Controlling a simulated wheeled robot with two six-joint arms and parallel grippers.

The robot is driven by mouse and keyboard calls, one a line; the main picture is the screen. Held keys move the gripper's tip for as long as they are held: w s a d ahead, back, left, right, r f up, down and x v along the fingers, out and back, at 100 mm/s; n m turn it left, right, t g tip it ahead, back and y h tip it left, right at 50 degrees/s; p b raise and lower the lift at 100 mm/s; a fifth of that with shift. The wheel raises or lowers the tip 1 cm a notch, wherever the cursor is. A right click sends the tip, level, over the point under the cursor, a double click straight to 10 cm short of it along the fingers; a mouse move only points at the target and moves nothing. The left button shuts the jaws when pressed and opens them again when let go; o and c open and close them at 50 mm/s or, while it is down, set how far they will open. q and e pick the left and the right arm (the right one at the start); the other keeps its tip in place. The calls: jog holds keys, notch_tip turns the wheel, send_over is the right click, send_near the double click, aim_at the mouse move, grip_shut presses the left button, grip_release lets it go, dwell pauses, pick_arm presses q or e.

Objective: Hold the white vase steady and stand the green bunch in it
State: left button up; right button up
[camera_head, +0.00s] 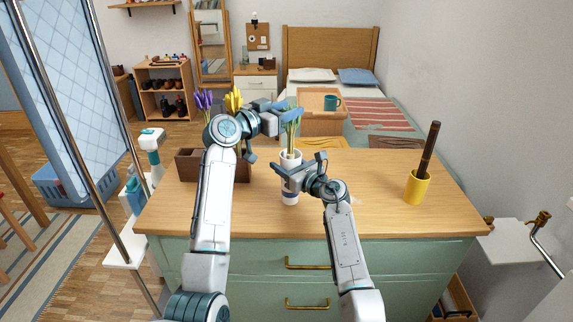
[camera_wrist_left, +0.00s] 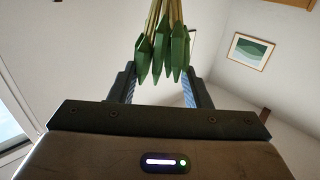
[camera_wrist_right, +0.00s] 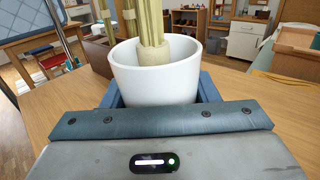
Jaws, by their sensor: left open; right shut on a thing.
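The white vase (camera_head: 290,158) stands upright on the wooden dresser top. My right gripper (camera_head: 284,174) is shut on it; the vase also fills the middle of the right wrist view (camera_wrist_right: 155,84). The green bunch (camera_head: 291,138) stands in the vase, and its bound stems (camera_wrist_right: 152,50) show inside the rim. Its green tips (camera_wrist_left: 163,50) hang into the left wrist view. My left gripper (camera_head: 293,115) is open around the upper part of the bunch, with a finger on either side and gaps between. The bunch's lower end is hidden inside the vase.
A brown wooden box (camera_head: 187,167) stands to the left, with a purple bunch (camera_head: 203,99) and a yellow bunch (camera_head: 233,98) in it. A yellow cup (camera_head: 417,187) with a dark stick stands at the right. The dresser top between vase and cup is clear.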

pick_arm(q)
jog(key=v, duration=1)
jog(key=shift+s+a, duration=0.15)
pick_arm(e)
jog(key=o, duration=1.3)
jog(key=shift+c, duration=0.2)
